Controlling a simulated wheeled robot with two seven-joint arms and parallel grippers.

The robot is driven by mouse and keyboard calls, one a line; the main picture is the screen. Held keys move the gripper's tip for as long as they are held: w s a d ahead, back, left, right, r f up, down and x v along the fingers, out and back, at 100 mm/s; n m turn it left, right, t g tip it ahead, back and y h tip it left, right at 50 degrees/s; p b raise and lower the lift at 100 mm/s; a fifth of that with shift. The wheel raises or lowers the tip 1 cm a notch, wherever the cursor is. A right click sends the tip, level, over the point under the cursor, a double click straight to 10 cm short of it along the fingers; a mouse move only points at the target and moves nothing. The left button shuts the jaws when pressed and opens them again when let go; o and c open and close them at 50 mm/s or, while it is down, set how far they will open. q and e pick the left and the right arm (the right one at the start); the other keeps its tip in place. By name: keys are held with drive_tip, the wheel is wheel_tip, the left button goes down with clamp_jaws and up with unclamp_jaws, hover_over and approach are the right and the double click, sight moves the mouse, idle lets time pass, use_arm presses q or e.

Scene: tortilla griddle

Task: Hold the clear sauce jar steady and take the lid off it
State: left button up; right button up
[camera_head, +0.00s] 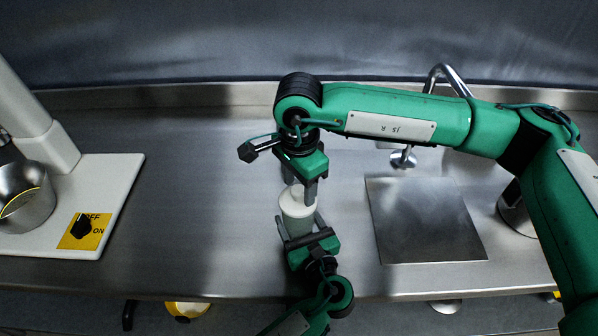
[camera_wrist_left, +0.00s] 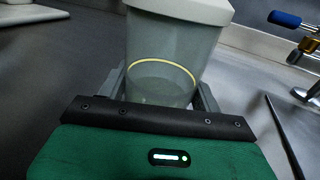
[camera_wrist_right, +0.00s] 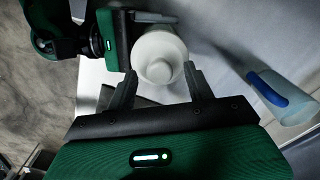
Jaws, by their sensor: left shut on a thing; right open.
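The clear sauce jar (camera_wrist_left: 165,65) stands upright, with a pale yellow line around its lower part. Its white lid (camera_wrist_right: 160,47) is on top and has a round knob (camera_wrist_right: 162,72) in the middle. In the head view the jar (camera_head: 297,226) is near the counter's front edge. My left gripper (camera_head: 303,232) is shut on the jar's body, one finger on each side. My right gripper (camera_head: 302,192) is above the jar, pointing down. In the right wrist view its open fingers (camera_wrist_right: 160,85) lie left and right of the knob, apart from it; the head view partly hides the lid.
A white machine base (camera_head: 110,185) with a steel bowl (camera_head: 25,195) and a black knob on a yellow plate stands at left. A square metal plate (camera_head: 425,220) lies right of the jar, with a tap (camera_head: 405,158) behind it. The counter (camera_head: 195,180) between machine and jar is clear.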

sight(299, 189)
drive_tip(key=c, duration=1.1)
drive_tip(key=o, duration=1.1)
drive_tip(key=o, duration=0.5)
drive_tip(key=shift+o, duration=0.2)
wheel_tip(299, 189, up, 12)
